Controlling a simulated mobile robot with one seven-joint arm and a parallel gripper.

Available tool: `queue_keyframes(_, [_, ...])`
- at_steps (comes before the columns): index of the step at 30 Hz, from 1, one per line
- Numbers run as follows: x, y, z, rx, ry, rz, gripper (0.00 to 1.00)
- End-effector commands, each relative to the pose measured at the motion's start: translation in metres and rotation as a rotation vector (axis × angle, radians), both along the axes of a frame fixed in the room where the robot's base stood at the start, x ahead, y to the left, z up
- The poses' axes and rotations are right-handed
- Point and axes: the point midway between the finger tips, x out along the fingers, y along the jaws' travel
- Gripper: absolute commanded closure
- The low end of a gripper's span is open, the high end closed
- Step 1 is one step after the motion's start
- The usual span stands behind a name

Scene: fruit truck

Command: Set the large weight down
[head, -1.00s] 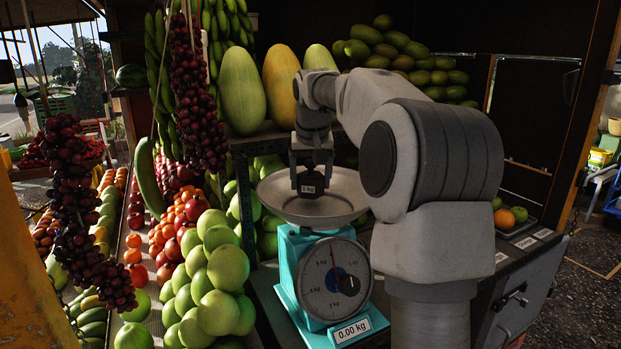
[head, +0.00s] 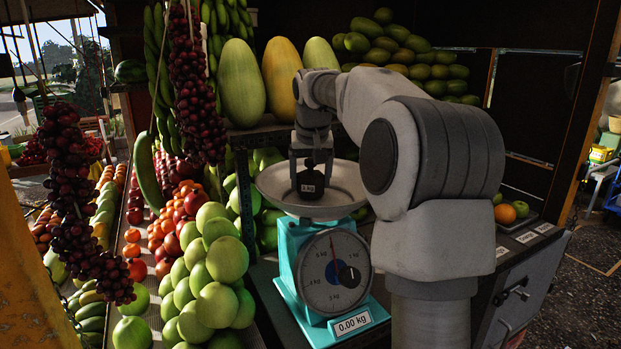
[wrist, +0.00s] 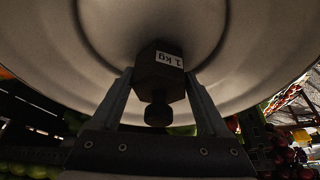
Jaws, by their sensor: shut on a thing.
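The large weight (head: 311,186) is a small dark block with a knob on top; its label reads 1 kg in the wrist view (wrist: 160,72). My gripper (head: 311,166) points down and is shut on the weight, with one finger on each side of it. The weight hangs over the wide metal pan (head: 275,188) of the turquoise scale (head: 298,262). The pan fills the wrist view behind the weight. Whether the weight's underside touches the pan is hard to tell. The display (head: 352,323) reads 0.00 kg.
Green round fruit (head: 217,260) is heaped close to the left of the scale. Large melons (head: 241,85) stand on a shelf behind it. Strings of dark red fruit (head: 195,95) hang at the left. My arm covers the area right of the scale.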

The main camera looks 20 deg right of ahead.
Motion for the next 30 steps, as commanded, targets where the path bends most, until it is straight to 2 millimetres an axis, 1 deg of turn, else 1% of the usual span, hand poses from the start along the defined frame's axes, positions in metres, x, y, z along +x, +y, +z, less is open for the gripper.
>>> queue_keyframes(10, [0.001,0.0,-0.003,-0.002,-0.007,0.0,1.0])
queue_keyframes(11, [0.001,0.0,-0.003,-0.003,-0.007,0.0,0.16])
queue_keyframes(12, [0.001,0.0,-0.002,-0.002,-0.007,0.0,0.09])
queue_keyframes(14, [0.001,0.0,-0.003,-0.002,-0.006,0.0,0.0])
queue_keyframes(18, [0.0,0.0,-0.004,-0.001,-0.004,0.0,0.0])
queue_keyframes(19, [0.0,0.0,-0.007,0.001,0.004,0.0,0.0])
queue_keyframes(23, [-0.001,0.0,-0.005,0.001,0.004,0.0,0.0])
queue_keyframes(26, [-0.004,0.002,0.006,-0.001,-0.001,0.0,0.0])
queue_keyframes(29, [-0.011,0.004,0.024,-0.002,-0.002,0.001,0.0])
queue_keyframes(30, [-0.014,0.006,0.033,-0.003,-0.004,0.001,0.0])
